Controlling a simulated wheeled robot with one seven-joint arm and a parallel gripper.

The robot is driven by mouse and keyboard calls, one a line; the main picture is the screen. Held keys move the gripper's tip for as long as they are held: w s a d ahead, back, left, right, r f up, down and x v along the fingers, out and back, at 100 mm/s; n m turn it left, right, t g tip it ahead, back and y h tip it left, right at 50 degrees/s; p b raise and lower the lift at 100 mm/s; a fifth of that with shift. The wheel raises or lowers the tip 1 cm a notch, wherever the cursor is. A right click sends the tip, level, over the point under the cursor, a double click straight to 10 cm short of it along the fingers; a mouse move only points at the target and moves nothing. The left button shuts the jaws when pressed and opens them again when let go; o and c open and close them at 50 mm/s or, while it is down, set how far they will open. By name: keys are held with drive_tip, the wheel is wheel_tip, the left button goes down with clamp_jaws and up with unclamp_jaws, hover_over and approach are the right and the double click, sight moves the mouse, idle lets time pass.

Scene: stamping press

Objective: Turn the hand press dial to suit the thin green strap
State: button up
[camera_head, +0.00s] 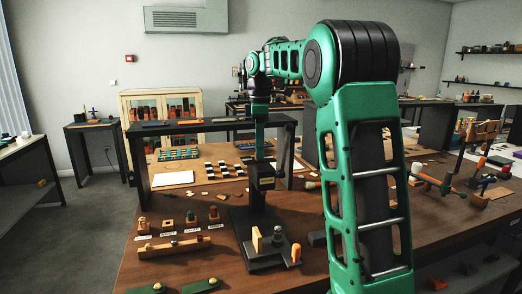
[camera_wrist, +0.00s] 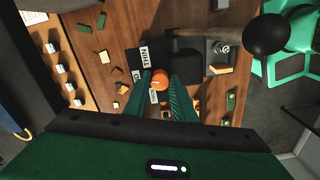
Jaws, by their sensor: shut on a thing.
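The hand press (camera_head: 259,205) is a dark column on a black base on the wooden bench. In the wrist view its orange dial (camera_wrist: 160,76) sits between the green fingers of my gripper (camera_wrist: 161,88), which is shut on it. A white label reading THIN (camera_wrist: 144,56) lies just beyond the dial, and other labels beside it are partly hidden or too small to read. I cannot make out where the dial points. In the head view my gripper (camera_head: 260,142) reaches down over the press, and the dial is hidden. Green straps (camera_head: 200,286) lie at the bench's front edge.
A black ball-ended lever (camera_wrist: 268,35) stands right of the dial in the wrist view. A dark shelf frame (camera_head: 210,125) spans the bench behind the press. A wooden rack with stamps (camera_head: 175,246) stands left of the press. Tools lie on the bench's right side.

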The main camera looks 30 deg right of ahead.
drive_tip(key=m, duration=0.4)
drive_tip(key=shift+a, duration=0.25)
drive_tip(key=shift+m, duration=2.2)
drive_tip(key=shift+w, duration=0.1)
drive_tip(key=o, duration=1.1)
drive_tip(key=shift+c, duration=0.2)
drive_tip(key=shift+d, duration=0.15)
